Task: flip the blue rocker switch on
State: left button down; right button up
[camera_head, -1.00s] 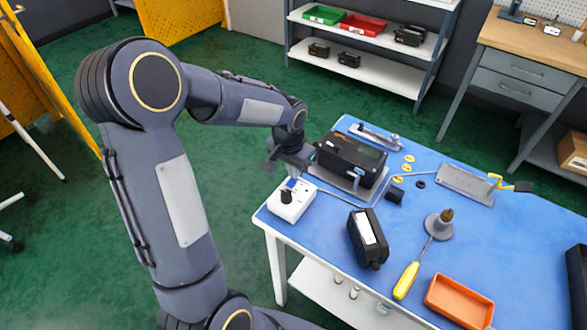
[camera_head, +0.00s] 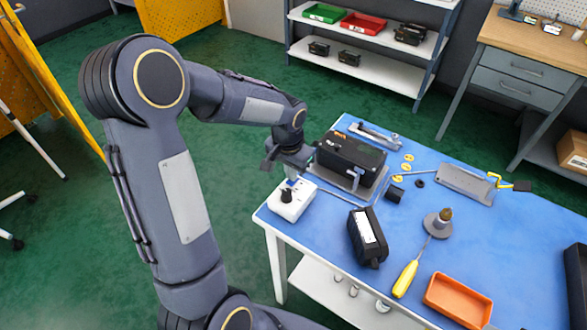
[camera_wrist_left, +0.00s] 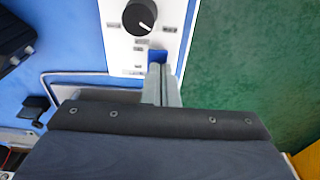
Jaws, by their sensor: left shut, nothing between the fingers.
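A white control box (camera_head: 291,203) with a black knob (camera_head: 286,196) sits at the left corner of the blue table. Its blue rocker switch (camera_wrist_left: 157,56) shows in the left wrist view just beyond my fingertips, partly hidden by them. In the head view only a small bit of blue shows under the hand. My left gripper (camera_head: 291,175) points down over the far end of the box. Its fingers (camera_wrist_left: 161,70) are closed together and empty, at or very close to the switch; I cannot tell whether they touch. The switch's tilt is unclear. My right gripper is not in view.
A black device (camera_head: 350,158) on a grey plate stands close beside the hand. A black case (camera_head: 368,238), a yellow-handled screwdriver (camera_head: 405,279) and an orange tray (camera_head: 458,301) lie nearer the front. The table's left edge runs close to the box.

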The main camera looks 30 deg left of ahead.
pick_arm(q)
jog(key=shift+s, duration=0.2)
jog(key=shift+r, duration=0.1)
jog(key=shift+r+p, duration=0.35)
jog(key=shift+r, duration=0.05)
jog(key=r, duration=0.1)
jog(key=r+p, duration=0.2)
jog(key=shift+w, duration=0.25)
notch_tip(320, 180, up, 10)
jog(key=w, duration=0.1)
jog(key=shift+w, duration=0.25)
